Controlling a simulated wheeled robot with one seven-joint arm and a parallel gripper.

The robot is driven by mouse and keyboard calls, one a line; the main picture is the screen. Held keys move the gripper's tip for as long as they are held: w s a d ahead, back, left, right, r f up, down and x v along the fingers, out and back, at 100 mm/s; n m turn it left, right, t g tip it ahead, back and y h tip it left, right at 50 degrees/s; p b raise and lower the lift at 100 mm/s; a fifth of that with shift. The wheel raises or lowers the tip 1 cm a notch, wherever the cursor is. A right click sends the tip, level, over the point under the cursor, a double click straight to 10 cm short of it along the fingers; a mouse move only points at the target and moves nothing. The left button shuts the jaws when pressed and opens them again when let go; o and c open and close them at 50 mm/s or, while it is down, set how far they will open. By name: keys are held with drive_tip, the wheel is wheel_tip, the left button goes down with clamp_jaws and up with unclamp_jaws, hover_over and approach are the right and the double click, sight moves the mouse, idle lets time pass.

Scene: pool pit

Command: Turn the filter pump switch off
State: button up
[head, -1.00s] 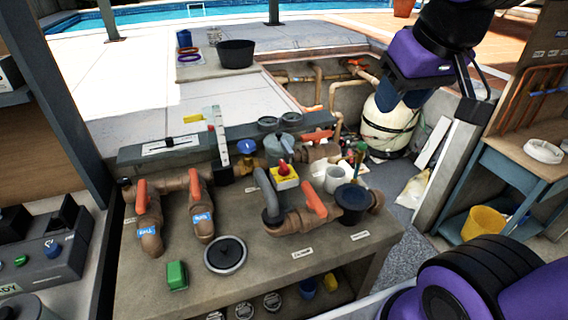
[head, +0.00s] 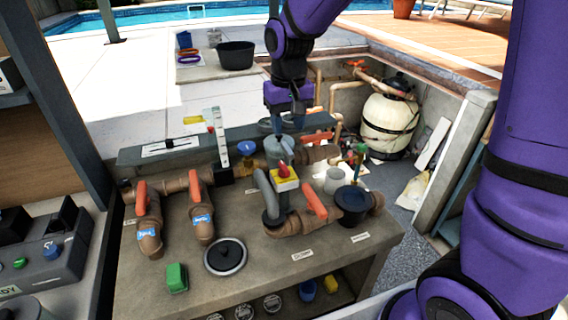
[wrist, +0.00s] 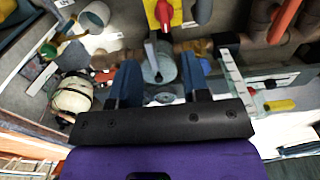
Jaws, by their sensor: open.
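The switch is a red rotary knob on a yellow plate (head: 286,184), mounted on a box among the pipes on the bench. It also shows at the top of the wrist view, with its red knob (wrist: 164,13) at the frame's edge. My gripper (head: 287,121) is behind and above the switch, pointing down, apart from it. In the wrist view my gripper (wrist: 159,76) is open and its blue fingers are empty. A grey-blue round pump lid (wrist: 158,66) shows between them. The exact knob angle is too small to tell.
Orange-handled valves (head: 195,192) stand left of the switch, and another orange handle (head: 315,202) is close on its right. A curved grey pipe (head: 265,192) rises at its left. A black-rimmed cup (head: 353,200) and a clear upright gauge (head: 218,138) stand nearby.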

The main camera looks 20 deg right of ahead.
sight(284, 165)
drive_tip(key=f, duration=1.2)
drive_tip(key=shift+w+a, duration=0.3)
drive_tip(key=shift+w, duration=0.05)
drive_tip(key=shift+c, duration=0.2)
clamp_jaws()
